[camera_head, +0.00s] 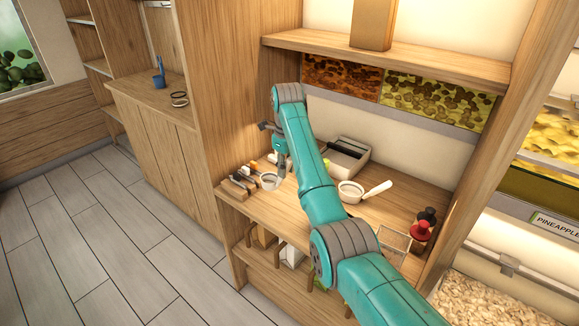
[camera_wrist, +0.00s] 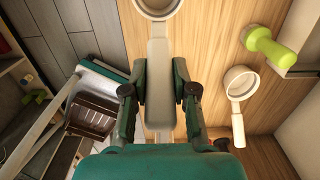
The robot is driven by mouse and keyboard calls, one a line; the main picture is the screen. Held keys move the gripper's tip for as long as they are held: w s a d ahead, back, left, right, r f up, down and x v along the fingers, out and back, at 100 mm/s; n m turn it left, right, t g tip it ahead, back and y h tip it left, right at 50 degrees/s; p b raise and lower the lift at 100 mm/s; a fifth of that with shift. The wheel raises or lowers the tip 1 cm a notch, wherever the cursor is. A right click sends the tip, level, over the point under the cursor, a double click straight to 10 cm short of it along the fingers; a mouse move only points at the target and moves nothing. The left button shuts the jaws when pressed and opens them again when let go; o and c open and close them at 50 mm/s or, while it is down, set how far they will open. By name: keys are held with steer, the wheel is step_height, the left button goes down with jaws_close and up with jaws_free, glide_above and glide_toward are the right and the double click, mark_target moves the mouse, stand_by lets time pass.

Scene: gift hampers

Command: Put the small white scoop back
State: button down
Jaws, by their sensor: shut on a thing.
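My gripper (camera_head: 281,166) is over the left part of the wooden shelf, pointing down. In the wrist view my gripper (camera_wrist: 158,76) is shut on the pale handle of a white scoop (camera_wrist: 158,108), with a finger on each side. The scoop's round bowl (camera_wrist: 157,8) is cut off by the top edge; the bowl also shows in the head view (camera_head: 269,181), left of the fingers. I cannot tell whether it touches the shelf. A second white scoop (camera_head: 350,192) lies on the shelf to the right, handle pointing right; the wrist view shows it too (camera_wrist: 239,85).
A grey box-shaped device (camera_head: 346,158) stands behind on the wooden shelf (camera_head: 325,205). Small dark-and-white items (camera_head: 241,180) lie at the left edge. A clear tray (camera_head: 396,242) and red-and-black items (camera_head: 424,225) are at right. A lime-green object (camera_wrist: 271,46) stands near the second scoop.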

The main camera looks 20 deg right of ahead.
steer(key=shift+f, duration=0.15)
steer(key=shift+f, duration=3.85)
stand_by(0.7)
steer(key=c, duration=0.8)
jaws_free()
steer(key=shift+c, duration=0.2)
steer(key=shift+s+r, duration=0.1)
steer(key=shift+r, duration=3.65)
